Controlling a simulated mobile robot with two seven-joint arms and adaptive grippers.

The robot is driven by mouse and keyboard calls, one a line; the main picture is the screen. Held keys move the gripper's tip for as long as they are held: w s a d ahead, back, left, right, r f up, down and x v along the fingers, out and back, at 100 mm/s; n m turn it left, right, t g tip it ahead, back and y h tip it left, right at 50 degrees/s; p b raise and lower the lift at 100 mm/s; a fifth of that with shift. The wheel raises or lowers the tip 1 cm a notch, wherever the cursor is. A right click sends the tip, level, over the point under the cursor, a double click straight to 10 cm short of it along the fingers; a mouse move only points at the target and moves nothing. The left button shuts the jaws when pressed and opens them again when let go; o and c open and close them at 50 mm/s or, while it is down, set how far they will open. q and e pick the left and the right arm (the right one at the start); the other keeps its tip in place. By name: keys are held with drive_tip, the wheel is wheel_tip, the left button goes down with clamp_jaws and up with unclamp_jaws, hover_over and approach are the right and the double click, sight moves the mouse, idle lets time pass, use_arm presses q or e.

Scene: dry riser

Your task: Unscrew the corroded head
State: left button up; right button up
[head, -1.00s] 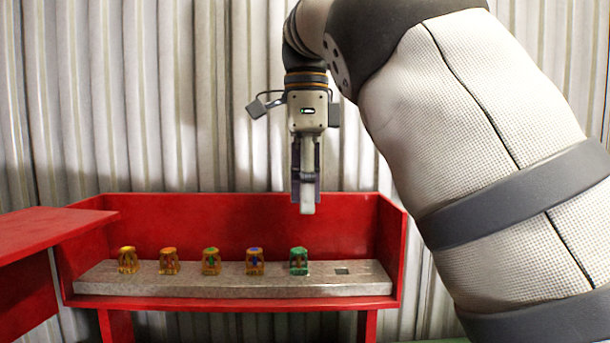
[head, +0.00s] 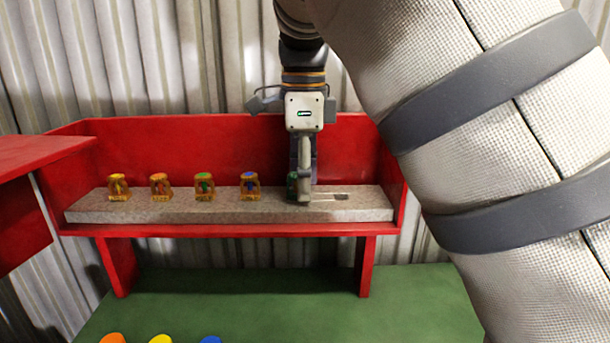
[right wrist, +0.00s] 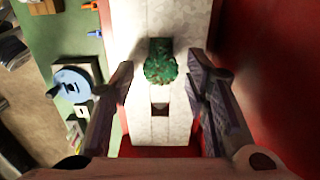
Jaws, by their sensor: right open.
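The corroded head (right wrist: 160,68) is rough, crusted green and sits at the right end of the row on the grey slab (head: 225,208). In the head view only its left edge (head: 291,183) shows, as my right gripper hides the rest. My right gripper (head: 304,193) points down at it. In the right wrist view its fingers (right wrist: 161,66) are spread to either side of the head, with visible gaps; contact is not seen. My left gripper is not in view.
Several brass heads with yellow (head: 118,187), orange (head: 160,187), green (head: 204,187) and blue (head: 249,186) tops stand to the left. An empty square hole (right wrist: 159,109) lies beside the corroded head. The red cabinet's back wall (head: 200,150) is close behind.

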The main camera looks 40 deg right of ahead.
drive_tip(key=shift+f, duration=0.1)
drive_tip(key=shift+c, duration=0.4)
clamp_jaws()
drive_tip(key=n, duration=0.5)
drive_tip(key=shift+w+d+n, duration=0.1)
drive_tip(key=shift+w+n, duration=0.2)
drive_tip(key=n, duration=0.4)
drive_tip(key=shift+w+n, duration=0.3)
drive_tip(key=shift+n, duration=0.7)
